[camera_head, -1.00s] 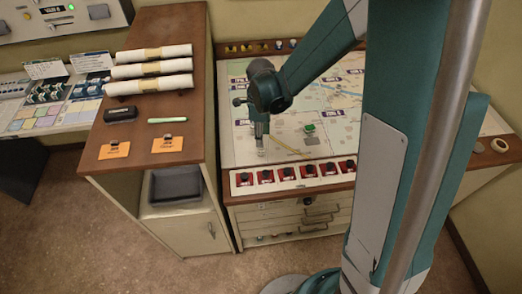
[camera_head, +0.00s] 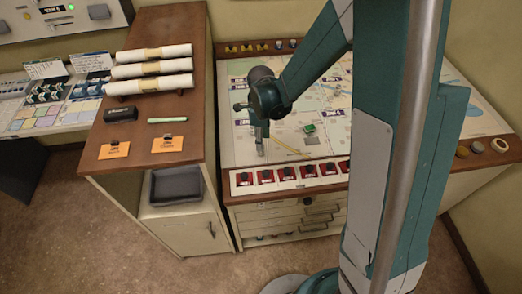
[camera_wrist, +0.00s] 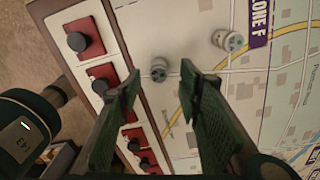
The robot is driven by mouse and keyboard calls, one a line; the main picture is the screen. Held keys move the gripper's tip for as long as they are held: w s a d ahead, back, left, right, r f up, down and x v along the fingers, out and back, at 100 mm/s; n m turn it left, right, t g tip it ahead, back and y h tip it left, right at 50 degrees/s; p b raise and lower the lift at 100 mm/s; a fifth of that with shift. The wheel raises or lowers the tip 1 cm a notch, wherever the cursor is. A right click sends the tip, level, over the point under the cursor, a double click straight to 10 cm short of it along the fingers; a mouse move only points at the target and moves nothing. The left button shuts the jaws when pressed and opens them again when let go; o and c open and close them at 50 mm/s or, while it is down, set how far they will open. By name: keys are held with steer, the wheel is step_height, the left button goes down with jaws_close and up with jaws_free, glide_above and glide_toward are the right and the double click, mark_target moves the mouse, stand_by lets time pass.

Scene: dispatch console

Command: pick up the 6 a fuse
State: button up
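Two small grey, fuse-like cylinders show in the wrist view, standing on the map near its edge: one (camera_wrist: 159,69) just beyond and between my fingertips, the other (camera_wrist: 228,40) farther to the right. Their ends look greenish. No rating can be read, so I cannot tell which is the 6 A fuse. My gripper (camera_wrist: 160,80) is open, with its two dark green fingers apart and nothing between them. In the head view my gripper (camera_head: 261,146) points down over the left front of the map table.
A row of red switches with black knobs (camera_head: 265,177) runs along the table's front edge, close beside my left finger in the wrist view. A green block (camera_head: 309,128) lies on the map (camera_head: 240,125). A wooden cabinet (camera_head: 150,85) with paper rolls stands left.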

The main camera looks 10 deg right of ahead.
steer(key=shift+f, duration=0.15)
steer(key=shift+s+f, duration=0.1)
steer(key=shift+f, duration=2.4)
steer(key=shift+c, duration=0.5)
steer(key=c, duration=0.9)
